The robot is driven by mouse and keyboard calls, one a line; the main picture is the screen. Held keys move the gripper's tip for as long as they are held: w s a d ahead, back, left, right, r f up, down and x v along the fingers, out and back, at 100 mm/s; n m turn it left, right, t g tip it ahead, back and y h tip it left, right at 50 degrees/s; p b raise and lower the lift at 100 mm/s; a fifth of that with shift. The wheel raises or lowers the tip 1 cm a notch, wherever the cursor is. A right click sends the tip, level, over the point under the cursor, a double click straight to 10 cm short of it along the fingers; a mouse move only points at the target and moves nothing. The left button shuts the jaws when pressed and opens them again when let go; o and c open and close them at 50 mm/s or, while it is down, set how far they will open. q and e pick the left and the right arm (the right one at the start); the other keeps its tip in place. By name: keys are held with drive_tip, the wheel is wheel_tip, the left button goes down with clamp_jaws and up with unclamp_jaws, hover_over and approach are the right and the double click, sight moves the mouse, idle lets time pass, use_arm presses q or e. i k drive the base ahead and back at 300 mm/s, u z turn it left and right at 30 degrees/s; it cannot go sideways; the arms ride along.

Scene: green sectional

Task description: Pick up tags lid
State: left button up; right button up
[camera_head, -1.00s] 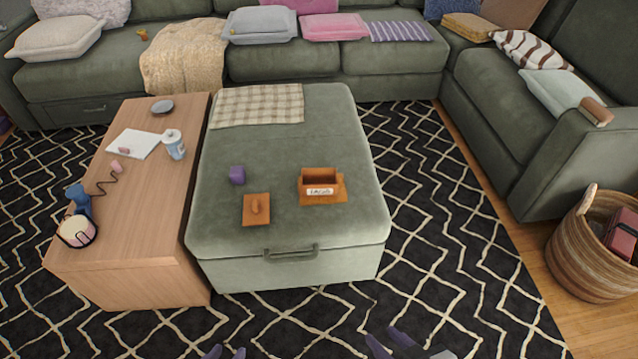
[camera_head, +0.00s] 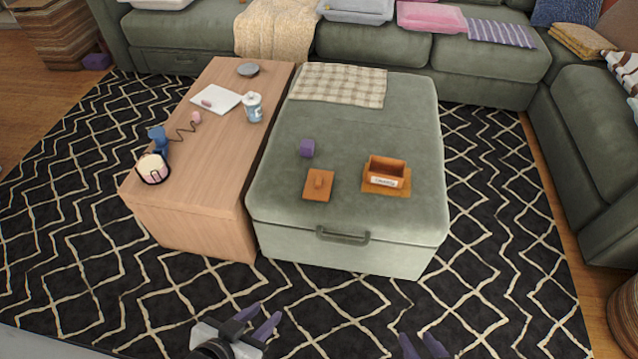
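The tags lid looks like the flat orange-brown square with a small raised knob (camera_head: 318,186), lying on the green ottoman (camera_head: 420,220) near its front edge. To its right is an open orange-brown box (camera_head: 385,173) with a white label, standing on a flat base. The label is too small to read surely. My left gripper (camera_head: 265,322) is low in front of the ottoman, its purple fingers apart and empty. My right gripper (camera_head: 424,346) shows only its purple fingertips at the bottom edge, apart and empty. Both are well short of the lid.
A checked cloth (camera_head: 340,84) covers the ottoman's back. A wooden table (camera_head: 225,150) at left holds a jar (camera_head: 253,107), a notepad (camera_head: 232,97) and other items. Patterned rug (camera_head: 490,300) lies open in front.

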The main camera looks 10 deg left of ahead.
sight(318, 185)
drive_tip(key=k, duration=0.55)
drive_tip(key=u, duration=0.65)
drive_tip(key=i, duration=1.35)
drive_tip(key=z, duration=0.5)
